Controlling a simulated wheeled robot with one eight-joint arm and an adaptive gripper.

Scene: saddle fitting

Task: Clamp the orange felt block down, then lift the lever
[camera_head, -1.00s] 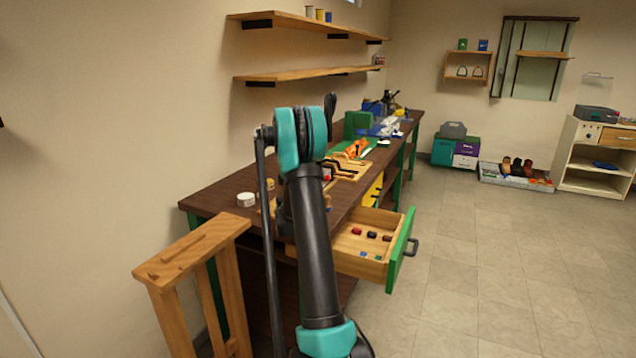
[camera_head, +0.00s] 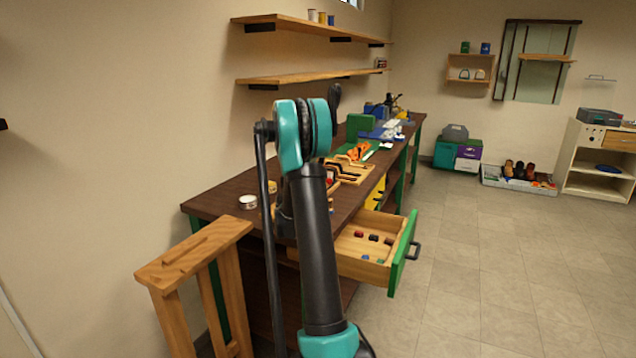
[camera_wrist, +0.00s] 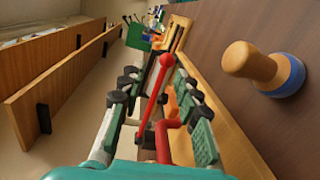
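In the wrist view a red lever (camera_wrist: 147,117) with a round red knob (camera_wrist: 167,60) runs between the two fingers of my gripper (camera_wrist: 150,88). The fingers are spread, one on each side of the lever, and I cannot tell whether either touches it. A bent red part (camera_wrist: 163,138) sits beside the lever. An orange patch (camera_wrist: 172,104) beside it may be the felt block; it is mostly hidden, so I cannot tell whether it is clamped. In the head view my arm hides the gripper and most of the clamp.
A wooden-handled tool with a blue base (camera_wrist: 285,80) stands on the workbench (camera_head: 225,195), right in the wrist view. Wooden shelves (camera_wrist: 60,85) run along the wall at left. In the head view a drawer (camera_head: 365,262) stands open, and a wooden stand (camera_head: 195,250) is at the near end.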

